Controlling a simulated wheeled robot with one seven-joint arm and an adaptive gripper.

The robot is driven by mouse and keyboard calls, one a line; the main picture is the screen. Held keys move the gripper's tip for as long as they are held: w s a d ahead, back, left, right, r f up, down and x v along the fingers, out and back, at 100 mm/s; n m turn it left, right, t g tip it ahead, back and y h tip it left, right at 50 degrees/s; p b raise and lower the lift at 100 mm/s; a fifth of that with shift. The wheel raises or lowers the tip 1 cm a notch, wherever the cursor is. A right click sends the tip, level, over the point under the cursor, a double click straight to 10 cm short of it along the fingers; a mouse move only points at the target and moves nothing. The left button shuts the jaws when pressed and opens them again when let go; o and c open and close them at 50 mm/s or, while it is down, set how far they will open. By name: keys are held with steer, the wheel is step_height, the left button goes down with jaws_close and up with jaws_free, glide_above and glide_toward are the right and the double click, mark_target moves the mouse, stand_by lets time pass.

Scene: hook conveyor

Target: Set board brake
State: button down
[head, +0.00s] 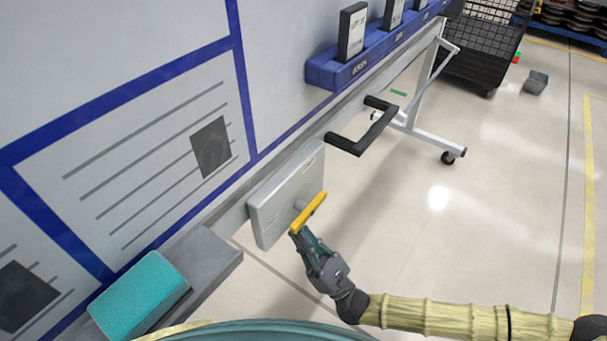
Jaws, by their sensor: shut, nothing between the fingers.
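A yellow lever (312,211), likely the board brake, sticks out from a flat grey box (272,207) at the lower edge of the board (75,75). The lever slants, its upper end to the right and its lower end to the left. My gripper (297,233) is shut and empty at the lever's lower left end. It looks in contact or very close, but I cannot tell which. The fingertips partly overlap that end of the lever.
A black push handle (366,139) juts from the board beyond the box. A wheeled board leg (430,139) stands behind it. A grey ledge (215,262) with a teal block (140,300) is at lower left. A black mesh cart (484,45) stands farther off.

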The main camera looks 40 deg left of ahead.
steer(key=a+f+v, duration=0.1)
steer(key=v, duration=1.1)
steer(key=shift+w+a+f, duration=0.2)
steer(key=shift+w+f, duration=0.15)
steer(key=shift+f, duration=0.2)
